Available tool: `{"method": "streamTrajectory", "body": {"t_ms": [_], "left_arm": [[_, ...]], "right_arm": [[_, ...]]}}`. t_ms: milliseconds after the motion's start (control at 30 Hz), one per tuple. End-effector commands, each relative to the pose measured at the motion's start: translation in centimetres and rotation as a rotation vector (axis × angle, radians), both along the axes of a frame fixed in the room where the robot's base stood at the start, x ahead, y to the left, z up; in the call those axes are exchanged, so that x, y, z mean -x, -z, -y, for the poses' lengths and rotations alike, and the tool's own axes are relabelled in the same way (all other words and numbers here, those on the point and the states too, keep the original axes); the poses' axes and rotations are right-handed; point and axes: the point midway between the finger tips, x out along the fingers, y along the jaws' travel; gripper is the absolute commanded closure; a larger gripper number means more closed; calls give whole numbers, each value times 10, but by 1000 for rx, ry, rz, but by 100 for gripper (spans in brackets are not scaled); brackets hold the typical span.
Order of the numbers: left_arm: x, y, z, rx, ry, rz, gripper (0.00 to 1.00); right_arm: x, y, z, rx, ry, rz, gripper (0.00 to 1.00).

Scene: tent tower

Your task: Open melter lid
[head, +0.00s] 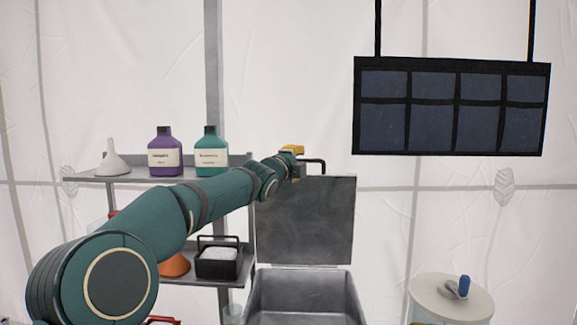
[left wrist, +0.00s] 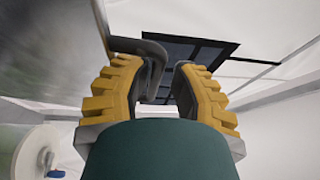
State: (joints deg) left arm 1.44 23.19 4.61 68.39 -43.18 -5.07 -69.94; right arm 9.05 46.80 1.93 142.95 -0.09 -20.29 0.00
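The melter (head: 305,295) is an open grey metal box at the bottom middle of the head view. Its lid (head: 310,225) stands upright at the back edge, with a black handle (head: 318,162) at its top. My left gripper (head: 293,152) is at the handle, at the lid's top left. In the left wrist view its yellow fingers (left wrist: 162,85) are apart, with the bent handle (left wrist: 152,62) between them, close to the left finger; a gap shows on the right. The lid (left wrist: 50,55) also shows there at the left. My right gripper is not in view.
A shelf (head: 135,179) at the left holds a white funnel (head: 113,160), a purple bottle (head: 165,152) and a teal bottle (head: 210,150). A black caddy (head: 218,262) sits lower. A round white table (head: 450,297) stands right. A dark panel (head: 450,105) hangs above right.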

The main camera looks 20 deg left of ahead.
Motion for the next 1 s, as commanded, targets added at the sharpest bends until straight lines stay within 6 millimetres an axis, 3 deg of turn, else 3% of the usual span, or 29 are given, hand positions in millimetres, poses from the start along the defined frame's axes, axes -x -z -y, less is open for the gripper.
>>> {"method": "streamTrajectory", "body": {"t_ms": [33,333,700,733,1000], "left_arm": [[5,10,-9,-8,-16,-22,59],[34,12,-13,-5,-19,-20,59],[38,11,-15,-5,-22,-17,59],[38,9,-7,-2,-7,-14,59],[44,-1,-11,-2,-8,-11,59]], "right_arm": [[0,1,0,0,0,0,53],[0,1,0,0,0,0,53],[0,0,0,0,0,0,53],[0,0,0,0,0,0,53],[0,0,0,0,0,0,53]]}}
